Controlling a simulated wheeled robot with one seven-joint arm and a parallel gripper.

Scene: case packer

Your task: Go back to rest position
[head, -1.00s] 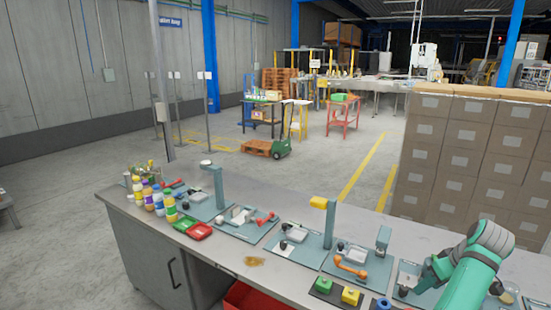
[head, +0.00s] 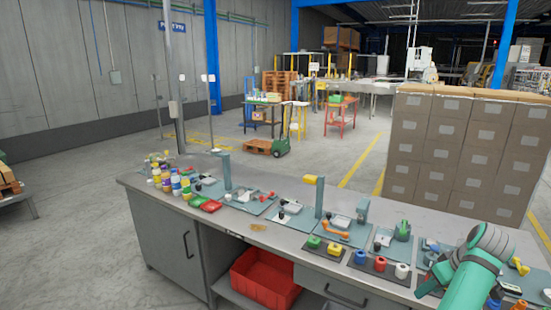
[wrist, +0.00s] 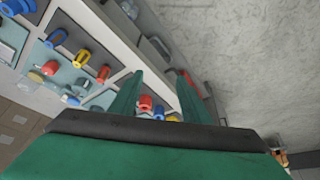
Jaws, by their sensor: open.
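My gripper shows in the wrist view (wrist: 160,95) with its two green fingers apart and nothing between them. Beyond the fingers lie the edge of the bench and several small coloured parts, out of contact with the fingers as far as I can see. In the head view my green and grey arm (head: 465,275) stands at the lower right, in front of the bench's right part.
A grey bench (head: 150,183) carries teal fixture boards, coloured bottles (head: 175,183) and small parts. A red bin (head: 265,280) sits on its lower shelf. Stacked cartons (head: 455,140) stand behind on the right.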

